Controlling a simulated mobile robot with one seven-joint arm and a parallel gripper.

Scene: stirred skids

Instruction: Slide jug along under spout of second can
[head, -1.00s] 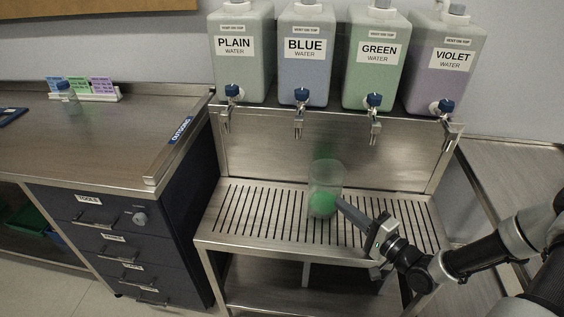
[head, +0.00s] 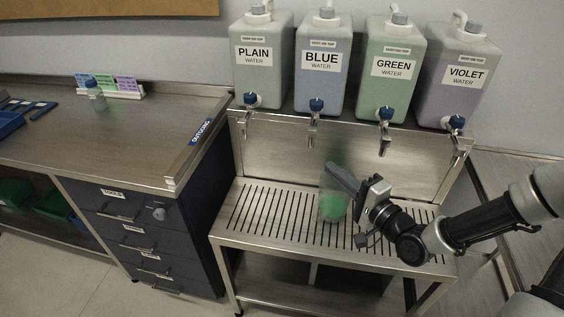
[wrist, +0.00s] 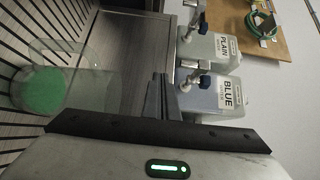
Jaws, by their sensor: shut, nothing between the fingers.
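The clear jug (head: 324,207) with a green patch low in it stands upright on the slatted drip grate. In the head view it is between the lines of the BLUE and GREEN spouts, nearer the BLUE one. The BLUE can (head: 322,85) is second from the left; its spout (head: 314,130) hangs above the grate. My gripper (head: 333,168) is shut and empty, its fingers overlapping the jug's upper part in the head view. In the wrist view the shut fingers (wrist: 162,92) appear apart from the jug (wrist: 75,90). Whether they touch it cannot be told from the head view.
PLAIN (head: 261,80), GREEN (head: 390,85) and VIOLET (head: 456,90) cans share the shelf, with spouts overhanging the grate (head: 245,220). A steel back panel (head: 285,150) stands behind the jug. The grate's left part is clear. A counter (head: 90,140) stands at left.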

